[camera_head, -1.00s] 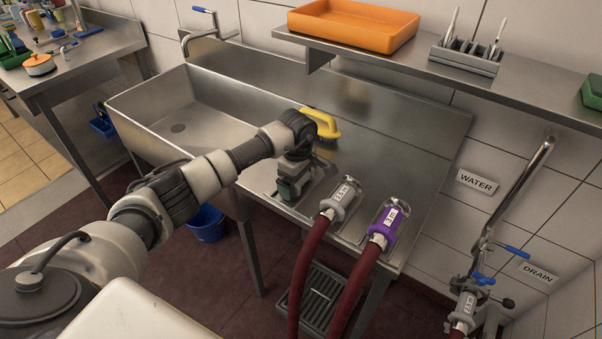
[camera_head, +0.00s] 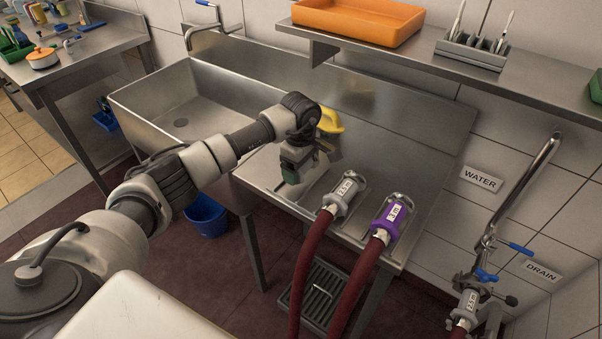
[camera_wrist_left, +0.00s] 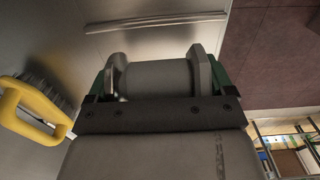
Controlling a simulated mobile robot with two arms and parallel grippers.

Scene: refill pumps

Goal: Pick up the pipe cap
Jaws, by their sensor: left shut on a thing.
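The pipe cap (camera_wrist_left: 160,80), a grey cylinder with raised rims, sits between the green-tipped fingers of my left gripper in the left wrist view. My left gripper (camera_head: 296,168) is shut on it and points down over the steel drainboard, left of the hose ends. The arm and fingers mostly hide the cap in the head view. The gripper appears a little above the surface. My right gripper is not in view.
A grey-collared hose end (camera_head: 345,192) and a purple-collared one (camera_head: 393,219) lie just right of the gripper. A yellow-handled brush (camera_head: 330,121) lies behind it, also in the left wrist view (camera_wrist_left: 30,108). The sink basin (camera_head: 190,110) is left. A shelf (camera_head: 420,52) overhangs the back.

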